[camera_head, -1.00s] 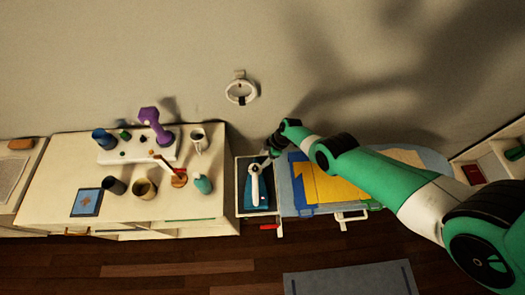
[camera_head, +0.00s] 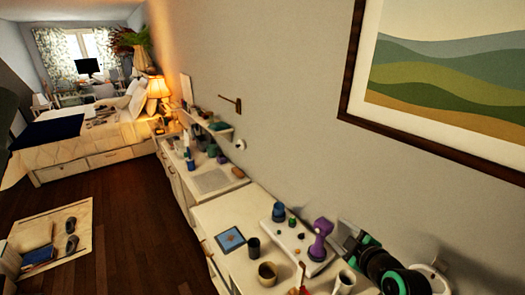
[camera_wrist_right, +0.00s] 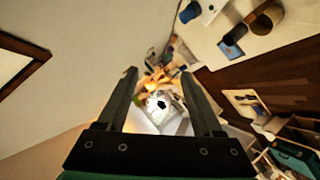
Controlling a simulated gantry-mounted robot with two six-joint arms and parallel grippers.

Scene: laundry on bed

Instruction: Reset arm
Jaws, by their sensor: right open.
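My right gripper (camera_head: 342,238) shows at the lower right of the head view, at the end of my green and black arm. It appears near the wall, above and beside the white cabinet top (camera_head: 212,217). In the right wrist view, its two dark fingers (camera_wrist_right: 158,74) stand apart with nothing between them. Beyond the gap the room shows, blurred and bright. My left gripper is not in view.
A purple object (camera_head: 319,241), a dark cup (camera_head: 253,247) and a brown cup (camera_head: 267,273) stand on the cabinet. A framed picture (camera_head: 450,75) hangs on the wall. A bed (camera_head: 85,145) stands far back. Dark wooden floor (camera_head: 135,230) is open at left.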

